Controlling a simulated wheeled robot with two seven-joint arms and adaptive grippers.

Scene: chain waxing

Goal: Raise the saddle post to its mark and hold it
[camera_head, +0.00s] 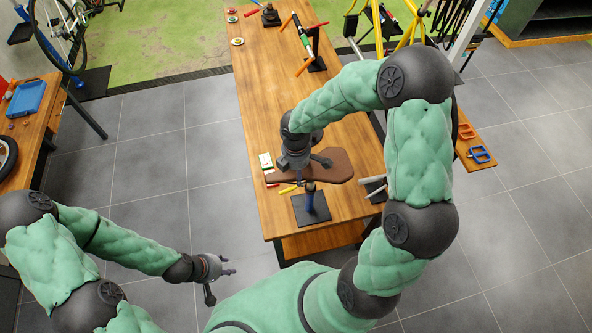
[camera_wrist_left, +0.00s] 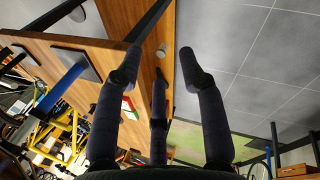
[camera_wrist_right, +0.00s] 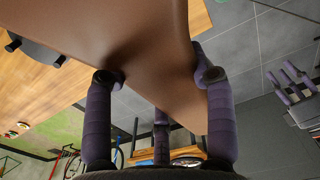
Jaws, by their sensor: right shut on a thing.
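The brown saddle (camera_head: 336,166) is above the near end of the workbench, over an upright post with a dark top (camera_head: 310,186) and a blue lower tube (camera_head: 310,203). The post stands on a black base plate (camera_head: 299,214). A blue tube on a dark plate also shows in the left wrist view (camera_wrist_left: 60,82). My right gripper (camera_head: 301,166) is shut on the saddle, which fills the upper part of the right wrist view (camera_wrist_right: 125,45). The post's mark cannot be made out. My left gripper (camera_head: 230,267) is open and empty, left of the bench over the floor.
A side bench (camera_head: 35,130) with a blue tray (camera_head: 27,98) is left. Grey floor between the benches is clear.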

